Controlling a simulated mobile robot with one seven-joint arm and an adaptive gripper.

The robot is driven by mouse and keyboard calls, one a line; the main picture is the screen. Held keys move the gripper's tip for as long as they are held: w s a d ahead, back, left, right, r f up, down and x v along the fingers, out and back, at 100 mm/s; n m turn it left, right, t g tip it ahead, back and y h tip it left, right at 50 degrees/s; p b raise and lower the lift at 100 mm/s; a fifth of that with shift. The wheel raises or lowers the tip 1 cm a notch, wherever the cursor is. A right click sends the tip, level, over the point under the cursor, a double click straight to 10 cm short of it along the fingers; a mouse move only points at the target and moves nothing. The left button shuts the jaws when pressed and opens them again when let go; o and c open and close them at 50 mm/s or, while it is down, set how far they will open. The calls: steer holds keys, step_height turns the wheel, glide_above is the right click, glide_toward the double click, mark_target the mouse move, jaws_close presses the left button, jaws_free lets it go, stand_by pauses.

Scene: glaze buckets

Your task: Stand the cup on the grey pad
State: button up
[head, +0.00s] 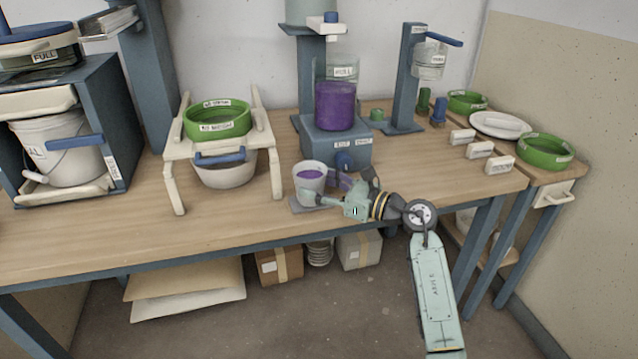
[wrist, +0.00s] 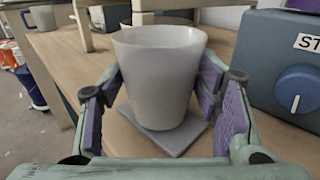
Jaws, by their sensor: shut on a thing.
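The pale grey-white cup (head: 311,174) is upright and holds purple liquid in the head view. It fills the middle of the wrist view (wrist: 160,80), where its contents are hidden. My gripper (head: 328,190) is shut on the cup, with one purple-padded finger on each side of it in the wrist view (wrist: 160,92). The grey pad (wrist: 190,140) lies on the table directly under the cup, and its left edge shows in the head view (head: 296,206). The cup's base is within the pad's outline; I cannot tell whether it touches or hovers slightly above.
A blue-grey dispenser (head: 337,146) with a dark blue knob and a purple-filled container stands just behind the cup. A cream stand (head: 221,147) with a green bowl and a white bowl is to the left. Small white labelled blocks (head: 480,150) are to the right.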

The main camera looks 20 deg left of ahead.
steer(key=shift+f+b, duration=0.15)
steer(key=shift+b, duration=0.15)
steer(key=o, duration=1.4)
steer(key=shift+r+p, duration=0.2)
steer(key=shift+p, duration=0.1)
steer(key=shift+d+f, duration=0.1)
steer(key=shift+d, duration=0.2)
steer(key=s+d+b, duration=0.2)
steer(key=d+b, duration=0.1)
steer(key=d, duration=0.8)
steer(key=shift+s+b, duration=0.15)
steer(key=shift+b, duration=0.2)
steer(key=shift+d, duration=0.1)
